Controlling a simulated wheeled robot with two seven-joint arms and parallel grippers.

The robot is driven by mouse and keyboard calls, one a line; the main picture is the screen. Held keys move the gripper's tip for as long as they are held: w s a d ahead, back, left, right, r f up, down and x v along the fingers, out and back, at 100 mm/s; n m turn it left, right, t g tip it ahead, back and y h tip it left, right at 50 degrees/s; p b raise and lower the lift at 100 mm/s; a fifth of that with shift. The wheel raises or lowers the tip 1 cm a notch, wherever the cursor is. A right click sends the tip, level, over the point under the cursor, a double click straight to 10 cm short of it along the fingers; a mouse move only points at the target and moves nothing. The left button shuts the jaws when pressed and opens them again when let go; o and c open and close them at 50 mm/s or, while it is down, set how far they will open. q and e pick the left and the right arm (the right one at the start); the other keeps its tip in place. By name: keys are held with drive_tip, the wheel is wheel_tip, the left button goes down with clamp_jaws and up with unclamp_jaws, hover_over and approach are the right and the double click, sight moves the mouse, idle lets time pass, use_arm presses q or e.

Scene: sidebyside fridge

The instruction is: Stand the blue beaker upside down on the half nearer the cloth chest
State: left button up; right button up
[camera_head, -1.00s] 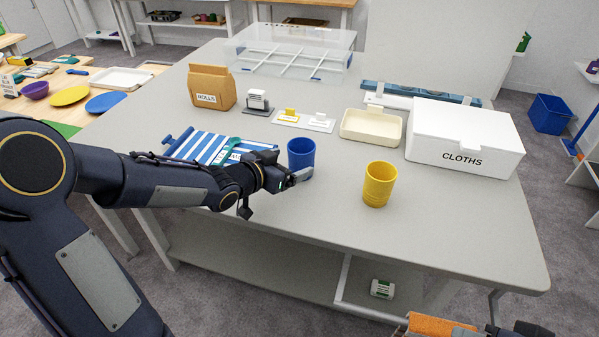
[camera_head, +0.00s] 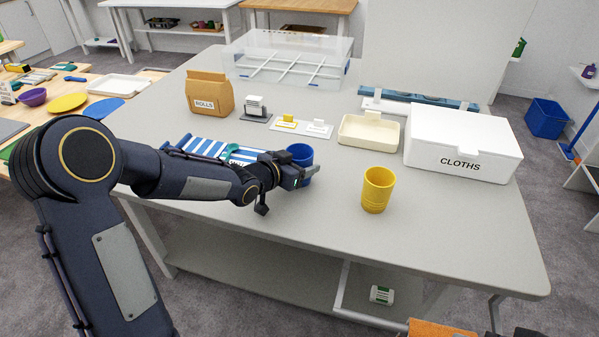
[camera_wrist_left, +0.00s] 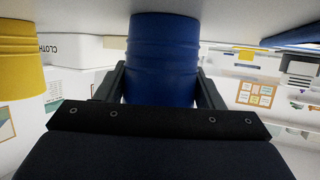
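The blue beaker (camera_head: 301,155) stands on the grey table, its open top seemingly up. In the head view my left gripper (camera_head: 306,172) is low in front of it and hides its lower part. In the left wrist view, which is inverted, the beaker (camera_wrist_left: 162,55) stands between my two fingers (camera_wrist_left: 161,75); they look open around it, though any contact is unclear. The white cloth chest (camera_head: 462,150), labelled CLOTHS, is at the right. A low pale two-part board (camera_head: 301,128), with a yellow and a white marker, lies left of the chest. My right gripper is not clearly visible.
A yellow beaker (camera_head: 377,190) stands right of the blue one. A cream tray (camera_head: 369,132) lies between board and chest. A striped blue cloth (camera_head: 207,148), a ROLLS bag (camera_head: 209,93) and a clear divided box (camera_head: 290,60) are left and behind. The table's front right is clear.

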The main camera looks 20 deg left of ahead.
sight(307, 150)
use_arm(q)
drive_tip(key=c, duration=0.4)
drive_tip(key=shift+o, duration=0.2)
drive_tip(key=shift+r, duration=0.55)
wheel_tip(307, 150, up, 2)
drive_tip(key=shift+r+p, duration=0.15)
drive_tip(key=shift+p, duration=0.25)
drive_tip(key=s+a+r+p, duration=0.4)
drive_tip(key=s+r+p, duration=0.3)
drive_tip(key=s, duration=0.6)
wheel_tip(307, 150, up, 3)
drive_tip(key=shift+s+f, duration=0.2)
